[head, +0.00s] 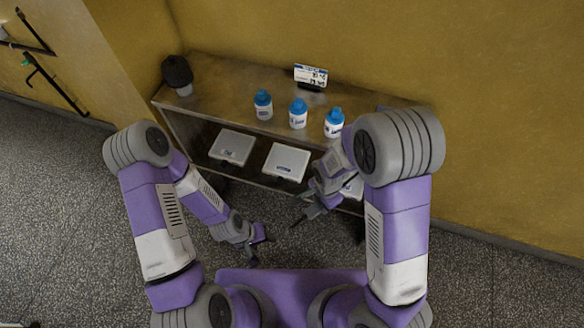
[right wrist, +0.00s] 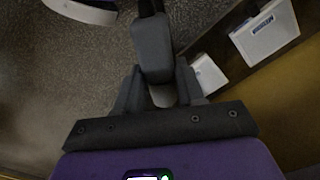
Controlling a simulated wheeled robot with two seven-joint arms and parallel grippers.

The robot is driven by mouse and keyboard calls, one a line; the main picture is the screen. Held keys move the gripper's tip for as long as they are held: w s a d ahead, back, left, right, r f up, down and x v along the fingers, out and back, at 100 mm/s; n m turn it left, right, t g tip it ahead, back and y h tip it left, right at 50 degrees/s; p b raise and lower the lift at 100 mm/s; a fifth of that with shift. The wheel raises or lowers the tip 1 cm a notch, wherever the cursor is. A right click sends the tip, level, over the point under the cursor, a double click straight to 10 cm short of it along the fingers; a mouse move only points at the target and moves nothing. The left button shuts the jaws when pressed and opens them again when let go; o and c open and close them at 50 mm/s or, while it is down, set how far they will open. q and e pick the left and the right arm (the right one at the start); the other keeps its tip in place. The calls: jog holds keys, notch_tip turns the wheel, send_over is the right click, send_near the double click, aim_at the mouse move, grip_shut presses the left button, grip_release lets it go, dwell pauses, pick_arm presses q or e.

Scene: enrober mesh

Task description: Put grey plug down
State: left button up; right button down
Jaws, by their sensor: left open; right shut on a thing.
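The grey plug (right wrist: 153,50) is a blocky grey piece with a dark stem or cord at its far end. In the right wrist view it sits between the two fingers of my right gripper (right wrist: 158,90), which is shut on it. In the head view my right gripper (head: 304,214) hangs in front of the shelf unit, above the floor; the plug is too small to make out clearly there. My left gripper (head: 262,240) is open and empty, lower and to the left of the right one.
A metal shelf unit (head: 215,75) stands against the yellow wall. Its top holds a dark rounded object (head: 177,71), three blue-capped bottles (head: 298,114) and a small sign (head: 311,75). Pale flat boxes (head: 286,162) lie on the lower shelf. Black bars (head: 52,84) are on the left wall.

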jog(key=s+a+f+m+b, duration=0.1)
jog(key=a+f+m+b, duration=0.2)
jog(key=f+m, duration=0.65)
jog(key=a+f+m+b, duration=0.35)
jog(key=f+m, duration=0.45)
jog(key=m, duration=0.3)
jog(key=w+d+f+m+b, duration=0.2)
jog(key=w, duration=0.5)
jog(key=w+d+f+m+b, duration=0.2)
jog(key=w+m+b, duration=0.1)
jog(key=w, duration=0.5)
jog(key=w+d+f+m+b, duration=0.2)
jog(key=w+f+m+b, duration=0.1)
jog(key=w, duration=0.4)
jog(key=shift+w, duration=0.15)
notch_tip(320, 180, down, 5)
jog(key=shift+w+d+r+b, duration=0.1)
jog(key=shift+r+b, duration=0.05)
jog(key=shift+b, duration=1)
jog(key=shift+w, duration=0.1)
